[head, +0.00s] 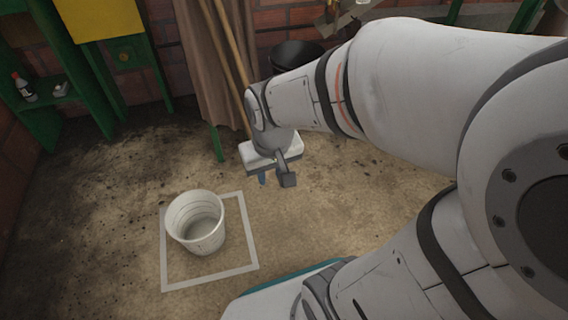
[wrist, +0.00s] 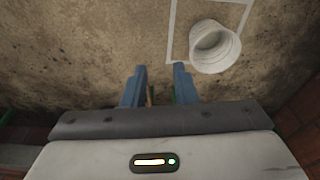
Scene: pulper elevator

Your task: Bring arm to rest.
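My gripper (head: 272,180) hangs from my outstretched arm in the head view, above the floor and to the upper right of a white bucket. In the wrist view its two blue fingers (wrist: 160,88) stand apart with a clear gap, and nothing is held between them. The white bucket (head: 205,240) stands upright on the floor inside a pale square outline (head: 215,281). The bucket looks empty. In the wrist view the bucket (wrist: 214,48) is at the upper right, beyond the fingers and apart from them.
Green shelving (head: 40,122) with a bottle (head: 24,88) stands at the left. A brown cloth (head: 205,75) and wooden poles (head: 226,55) are behind my gripper. A dark round tub (head: 297,54) is at the back by the brick wall. Floor around the bucket is clear.

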